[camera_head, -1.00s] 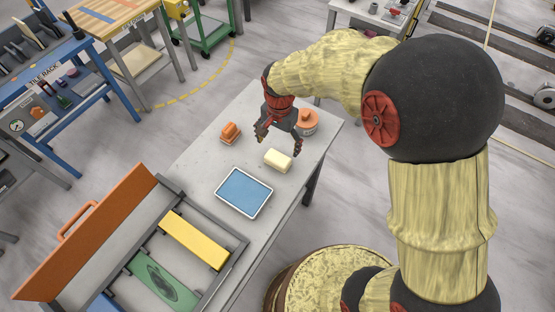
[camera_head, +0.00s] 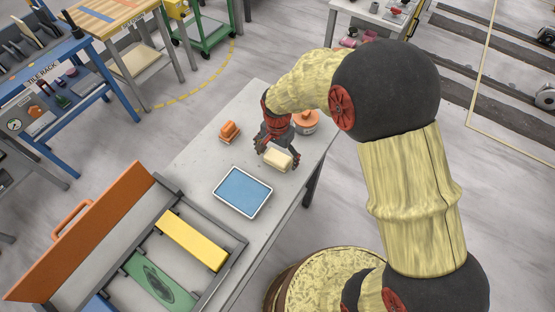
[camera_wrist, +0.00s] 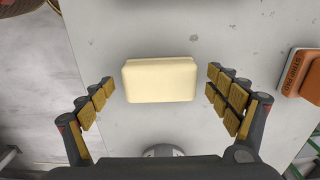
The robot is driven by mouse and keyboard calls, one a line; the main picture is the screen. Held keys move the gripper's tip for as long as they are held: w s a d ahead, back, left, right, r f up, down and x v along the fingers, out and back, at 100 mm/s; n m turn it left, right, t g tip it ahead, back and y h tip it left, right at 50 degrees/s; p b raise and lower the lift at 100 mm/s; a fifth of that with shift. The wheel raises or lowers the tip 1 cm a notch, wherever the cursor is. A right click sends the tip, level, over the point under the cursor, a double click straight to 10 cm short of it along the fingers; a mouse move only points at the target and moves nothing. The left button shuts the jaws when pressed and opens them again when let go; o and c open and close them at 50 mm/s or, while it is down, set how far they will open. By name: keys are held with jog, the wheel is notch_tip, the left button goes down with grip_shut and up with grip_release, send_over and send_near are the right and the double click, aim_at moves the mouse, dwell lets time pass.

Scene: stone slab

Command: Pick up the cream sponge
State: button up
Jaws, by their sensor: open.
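The cream sponge (camera_head: 278,160) lies on the grey stone slab (camera_head: 200,165), a small rounded block. In the wrist view the sponge (camera_wrist: 160,80) sits between and slightly beyond the two fingers, with slab showing on both sides of it. My gripper (camera_head: 277,148) is open and close over the sponge in the head view. In the wrist view my gripper (camera_wrist: 158,98) has its padded fingers spread wider than the sponge, and neither touches it.
An orange block (camera_head: 230,131) lies left of the sponge; it shows at the right of the wrist view (camera_wrist: 303,76). An orange round lidded pot (camera_head: 306,121) stands behind my gripper. A blue tray (camera_head: 243,191) with a white rim lies nearer. An open case (camera_head: 165,250) fills the near left.

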aim_at(277, 156)
jog(key=shift+c, duration=0.6)
jog(key=c, duration=0.8)
jog(key=shift+c, duration=0.5)
jog(key=shift+r, duration=0.5)
notch_tip(277, 156, up, 2)
jog(key=shift+r+p, duration=0.15)
jog(key=shift+p, duration=0.25)
jog(key=s+a+r+p, duration=0.1)
jog(key=s+a+r, duration=0.1)
jog(key=s+r, duration=0.3)
jog(key=s+a+r+p, duration=0.1)
jog(key=s+r, duration=0.3)
jog(key=s, duration=0.4)
jog(key=shift+s+a+r+p, duration=0.15)
jog(key=shift+a+r+p, duration=0.25)
jog(key=shift+a, duration=0.4)
